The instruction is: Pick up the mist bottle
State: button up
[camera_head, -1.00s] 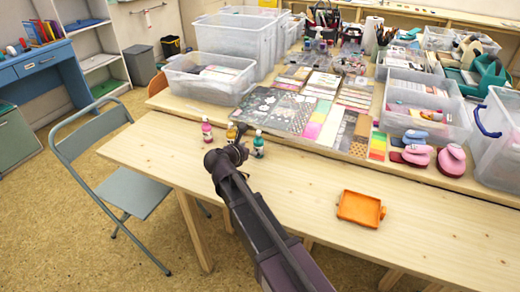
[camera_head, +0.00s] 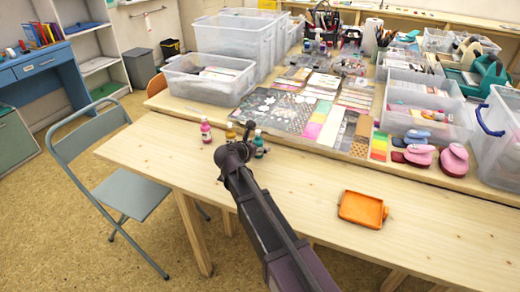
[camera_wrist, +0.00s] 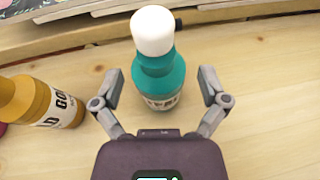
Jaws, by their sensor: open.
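A teal bottle with a white cap (camera_wrist: 164,78) stands upright on the wooden table between the two spread fingers of my gripper (camera_wrist: 160,76). Its label is partly seen and I cannot read it fully, so I cannot confirm from it that this is the mist bottle. My gripper is open, with a gap on each side of the bottle. In the head view the teal bottle (camera_head: 260,149) shows just right of my gripper (camera_head: 247,138), which partly hides it.
A yellow-gold bottle (camera_wrist: 42,103) stands close on the left, and a pink bottle (camera_head: 206,132) stands beyond it. A raised board (camera_head: 300,145) with paper sheets lies behind. An orange tray (camera_head: 361,209) lies at the right. The table's front left is clear.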

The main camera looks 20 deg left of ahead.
aim_at(257, 139)
dwell(0.3)
jog(key=c, duration=1.3)
jog(key=shift+r, duration=0.2)
notch_tip(257, 139, up, 3)
jog(key=p, duration=0.3)
jog(key=s, duration=0.4)
jog(key=s+r+p, duration=0.1)
jog(key=s, duration=0.4)
jog(key=s+d, duration=0.1)
jog(key=s, duration=0.4)
jog(key=shift+s+r+p, duration=0.1)
jog(key=shift+r+p, duration=0.15)
jog(key=shift+p, duration=0.15)
jog(key=shift+s, duration=0.9)
